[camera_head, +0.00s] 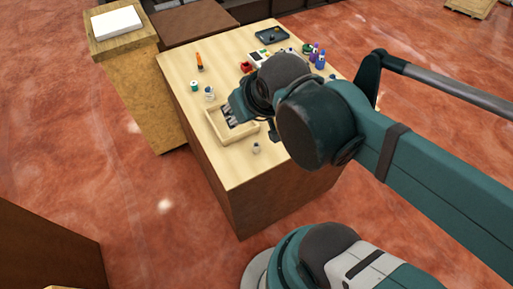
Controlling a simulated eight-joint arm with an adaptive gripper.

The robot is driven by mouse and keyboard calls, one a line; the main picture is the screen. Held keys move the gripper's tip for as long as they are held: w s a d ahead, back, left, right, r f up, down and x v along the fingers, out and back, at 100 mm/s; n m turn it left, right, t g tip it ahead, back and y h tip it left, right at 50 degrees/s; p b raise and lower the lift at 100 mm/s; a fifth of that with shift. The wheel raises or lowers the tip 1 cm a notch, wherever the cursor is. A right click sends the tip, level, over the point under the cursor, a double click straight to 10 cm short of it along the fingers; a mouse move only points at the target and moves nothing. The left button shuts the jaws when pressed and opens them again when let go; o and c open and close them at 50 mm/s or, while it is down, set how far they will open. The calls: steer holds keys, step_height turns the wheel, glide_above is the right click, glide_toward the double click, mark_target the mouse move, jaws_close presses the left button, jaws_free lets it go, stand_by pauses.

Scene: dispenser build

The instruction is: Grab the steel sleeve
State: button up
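A small grey metallic cylinder (256,148), which looks like the steel sleeve, stands on the wooden table near its front edge, just right of and in front of a shallow wooden tray (213,122). A second small silvery piece (209,94) stands behind the tray's left side; it could also be the sleeve. My gripper (231,117) is over the tray, pointing down and left, apart from both pieces. Its fingers are small and blend with dark and light shapes in the tray, so I cannot tell whether they are open or hold anything.
A green-and-white spool (194,86) and an orange-and-black bottle (199,62) stand on the left. A red piece (246,67), purple bottles (320,60) and a dark tray (272,35) are farther back. My arm covers the table's right side. The front left tabletop is clear.

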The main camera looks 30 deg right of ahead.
steer(key=shift+f, duration=0.1)
steer(key=n+g+b, duration=0.2)
steer(key=n+g, duration=0.5)
steer(key=n, duration=0.9)
glide_above(257, 144)
steer(key=f, duration=1.9)
steer(key=shift+w+a+f, duration=0.1)
steer(key=shift+a+f, duration=0.05)
steer(key=shift+a, duration=0.05)
steer(key=shift+d+f, duration=0.15)
steer(key=shift+f, duration=0.35)
steer(key=shift+f, duration=1.3)
steer(key=shift+f, duration=0.15)
steer(key=shift+f+b, duration=0.35)
steer(key=shift+f, duration=2.1)
